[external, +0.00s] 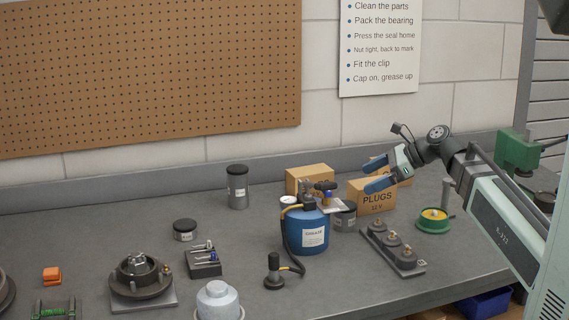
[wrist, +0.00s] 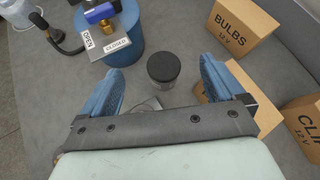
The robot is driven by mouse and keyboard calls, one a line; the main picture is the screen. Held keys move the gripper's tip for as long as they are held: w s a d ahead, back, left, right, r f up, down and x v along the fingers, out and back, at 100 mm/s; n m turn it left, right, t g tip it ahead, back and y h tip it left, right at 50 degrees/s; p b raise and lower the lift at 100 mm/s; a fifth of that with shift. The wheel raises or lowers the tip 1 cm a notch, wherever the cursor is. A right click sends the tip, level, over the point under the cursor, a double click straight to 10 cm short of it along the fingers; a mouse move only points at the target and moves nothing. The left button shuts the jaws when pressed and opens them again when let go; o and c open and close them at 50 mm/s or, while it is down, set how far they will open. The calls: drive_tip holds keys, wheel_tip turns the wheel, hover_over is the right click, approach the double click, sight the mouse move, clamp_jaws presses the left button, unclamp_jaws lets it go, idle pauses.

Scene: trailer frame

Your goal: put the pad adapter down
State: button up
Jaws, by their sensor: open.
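My gripper (external: 372,179) is open, with its blue fingers raised above the bench by the cardboard boxes. Nothing is held between the fingers in the wrist view. A dark rack plate (external: 415,264) at the right of the bench carries round dark pieces with brass tops (external: 392,240). They look like adapters, but I cannot tell which piece is the pad adapter. A blue tank (external: 307,235) stands left of the gripper, with a hose running to a black fitting (external: 273,272) upright on the bench.
A dark jar (wrist: 163,67) stands below the fingers, close to the blue tank. Cardboard boxes marked BULBS (wrist: 240,27) and PLUGS (external: 371,196) stand nearby. A green spool (external: 433,221) is at the right. A hub (external: 140,277) and a black tool block (external: 204,263) are at left.

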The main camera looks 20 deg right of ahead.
wheel_tip(320, 180, down, 3)
drive_tip(key=d+m+g+h, duration=0.1)
drive_tip(key=d+h, duration=0.1)
drive_tip(key=d, duration=0.1)
approach(333, 225)
drive_tip(key=shift+w+a+f+m, duration=0.25)
drive_tip(key=shift+w+f+m, duration=0.15)
drive_tip(key=shift+x, duration=2.6)
drive_tip(key=shift+w+d, duration=0.1)
drive_tip(key=shift+d, duration=0.05)
drive_tip(key=c, duration=1.7)
drive_tip(key=shift+o, duration=0.2)
